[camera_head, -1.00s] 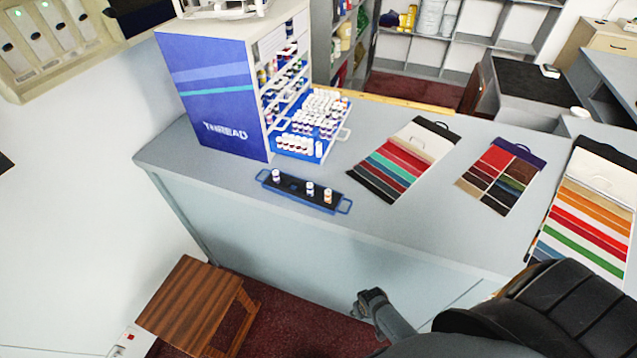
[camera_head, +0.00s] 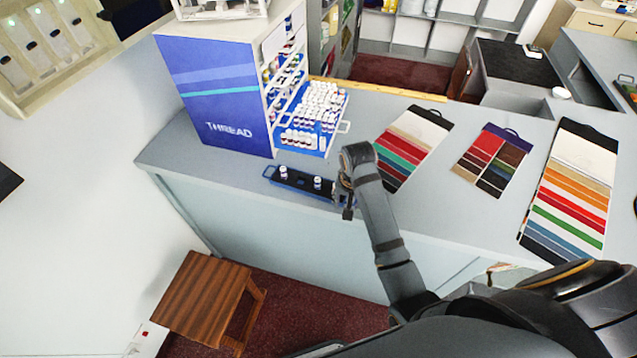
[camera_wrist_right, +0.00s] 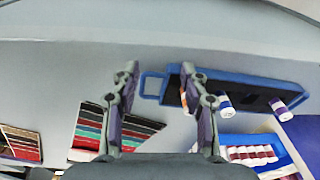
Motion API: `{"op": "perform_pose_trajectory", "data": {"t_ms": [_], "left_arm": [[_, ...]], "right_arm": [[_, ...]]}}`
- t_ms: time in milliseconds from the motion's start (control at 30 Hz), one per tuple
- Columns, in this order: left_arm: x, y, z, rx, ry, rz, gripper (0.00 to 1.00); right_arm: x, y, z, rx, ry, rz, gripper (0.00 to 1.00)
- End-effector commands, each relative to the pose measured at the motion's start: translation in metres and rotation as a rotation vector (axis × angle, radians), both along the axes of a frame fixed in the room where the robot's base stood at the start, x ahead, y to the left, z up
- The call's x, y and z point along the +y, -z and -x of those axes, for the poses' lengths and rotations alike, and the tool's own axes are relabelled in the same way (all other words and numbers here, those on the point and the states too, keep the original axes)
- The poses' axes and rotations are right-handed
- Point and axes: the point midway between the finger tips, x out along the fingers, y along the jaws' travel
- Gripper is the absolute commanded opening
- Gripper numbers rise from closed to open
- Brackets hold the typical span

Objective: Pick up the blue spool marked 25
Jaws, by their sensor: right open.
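A spool with a blue band (camera_head: 317,183) stands on the black tray with blue handles (camera_head: 270,171); it also shows in the right wrist view (camera_wrist_right: 224,104). No number is readable. Another white spool, with a dark purplish label (camera_head: 283,172), stands at the tray's left end and shows in the wrist view (camera_wrist_right: 278,106). A third spool with orange (camera_wrist_right: 184,100) is mostly hidden behind one finger. My right gripper (camera_head: 346,206) is over the tray's right end. In the wrist view, its fingers (camera_wrist_right: 160,70) are apart with the tray's handle between them. My left gripper is not seen.
The thread cabinet (camera_head: 215,95) stands behind the tray, with an open drawer full of spools (camera_head: 318,108). Colour swatch cards (camera_head: 408,150) lie to the right. The counter (camera_head: 445,215) between and in front of them is clear. A wooden stool (camera_head: 200,300) stands below.

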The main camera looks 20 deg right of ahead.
Motion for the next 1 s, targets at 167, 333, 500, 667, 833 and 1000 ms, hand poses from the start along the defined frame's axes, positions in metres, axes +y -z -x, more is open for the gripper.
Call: {"op": "perform_pose_trajectory", "data": {"t_ms": [167, 333, 500, 667, 833, 1000], "left_arm": [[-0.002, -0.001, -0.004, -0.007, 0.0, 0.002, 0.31], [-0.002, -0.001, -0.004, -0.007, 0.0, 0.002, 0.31], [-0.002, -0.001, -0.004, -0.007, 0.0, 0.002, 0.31], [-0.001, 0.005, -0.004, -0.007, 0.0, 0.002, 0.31], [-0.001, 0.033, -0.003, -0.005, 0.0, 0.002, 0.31], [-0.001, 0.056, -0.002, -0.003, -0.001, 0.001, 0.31]], "right_arm": [[0.023, -0.035, -0.056, 0.051, 0.157, -0.047, 0.45], [0.048, -0.08, -0.097, 0.11, 0.3, -0.066, 0.45], [0.056, -0.099, -0.108, 0.133, 0.352, -0.066, 0.45], [0.056, -0.093, -0.108, 0.133, 0.354, -0.065, 0.45], [0.056, -0.065, -0.108, 0.133, 0.353, -0.066, 0.45], [0.055, -0.042, -0.108, 0.132, 0.352, -0.066, 0.45]]}}
